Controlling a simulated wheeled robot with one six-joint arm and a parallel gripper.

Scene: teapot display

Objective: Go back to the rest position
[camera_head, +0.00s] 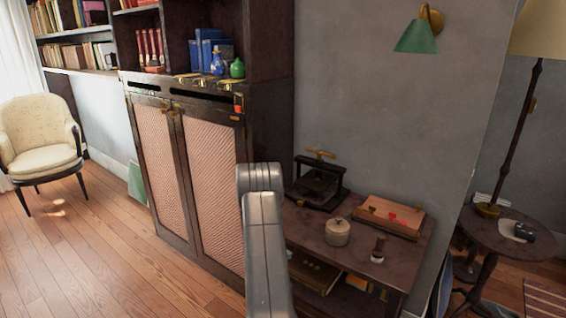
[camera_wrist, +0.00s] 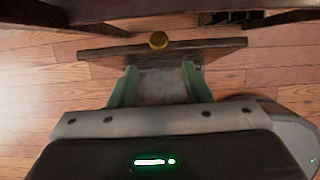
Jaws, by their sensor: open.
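My gripper (camera_wrist: 157,82) shows in the wrist view with its two green fingers spread apart. A grey surface shows between the fingers, and I cannot tell what it is. Just beyond the fingertips is a dark brown board (camera_wrist: 100,54) with a round gold knob (camera_wrist: 158,40); nothing is seen gripped. In the head view, my grey arm link rises in front of the cabinet and the low table, and the gripper itself is not visible there.
A dark cabinet (camera_head: 215,185) stands beside a low table (camera_head: 310,230). The table holds a cream lidded pot (camera_head: 337,232), a black press (camera_head: 317,185), a wooden box (camera_head: 402,215) and a small item (camera_head: 378,248). A round side table (camera_head: 480,236) is right; open floor (camera_head: 100,250) is left.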

